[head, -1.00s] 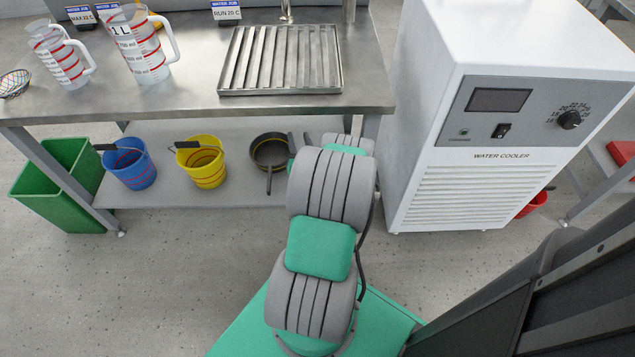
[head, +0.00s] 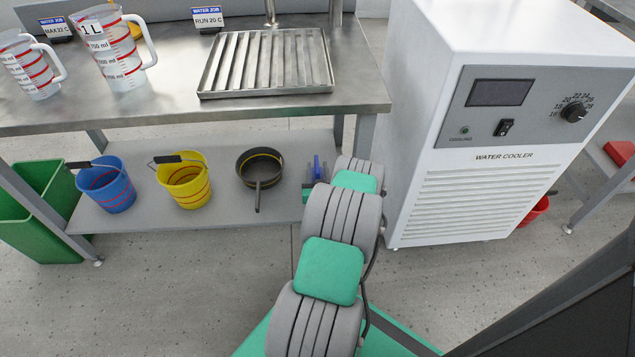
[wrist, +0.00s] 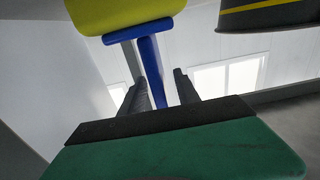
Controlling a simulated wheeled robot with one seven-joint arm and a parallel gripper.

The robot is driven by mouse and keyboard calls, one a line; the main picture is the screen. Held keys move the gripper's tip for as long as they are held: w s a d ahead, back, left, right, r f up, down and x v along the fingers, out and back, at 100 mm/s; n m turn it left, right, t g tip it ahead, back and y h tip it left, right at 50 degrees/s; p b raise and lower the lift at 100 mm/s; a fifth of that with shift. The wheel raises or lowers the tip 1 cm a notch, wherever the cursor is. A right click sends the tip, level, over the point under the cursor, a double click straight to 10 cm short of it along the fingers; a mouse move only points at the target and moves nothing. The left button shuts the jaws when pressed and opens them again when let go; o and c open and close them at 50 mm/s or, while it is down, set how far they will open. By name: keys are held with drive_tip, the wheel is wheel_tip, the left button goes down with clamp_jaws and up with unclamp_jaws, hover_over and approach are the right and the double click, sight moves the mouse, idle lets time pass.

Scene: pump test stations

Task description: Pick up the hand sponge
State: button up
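The hand sponge has a yellow pad (wrist: 120,14) and a blue handle (wrist: 150,60), at the top of the wrist view. In the head view only a blue part of it (head: 317,168) shows above the lower shelf, beside my wrist; its pad is hidden there. My gripper (wrist: 159,76) has its two dark fingers apart, with the handle's shaft reaching between them. Gaps show on both sides of the shaft, so the gripper appears open and not closed on it. In the head view the fingers are hard to make out.
A black pan (head: 260,168) stands left of my gripper on the lower shelf (head: 232,205), with yellow (head: 187,180) and blue (head: 106,185) buckets further left. The steel worktop (head: 180,105) overhangs the shelf. A white water cooler (head: 480,190) stands close on the right.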

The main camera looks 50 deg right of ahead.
sight(316, 160)
drive_tip(key=shift+w+d+r, duration=0.15)
drive_tip(key=shift+w+d, duration=0.35)
drive_tip(key=shift+w, duration=0.05)
drive_tip(key=shift+x, duration=1.05)
drive_tip(key=shift+c, duration=0.6)
clamp_jaws()
drive_tip(key=shift+r, duration=0.1)
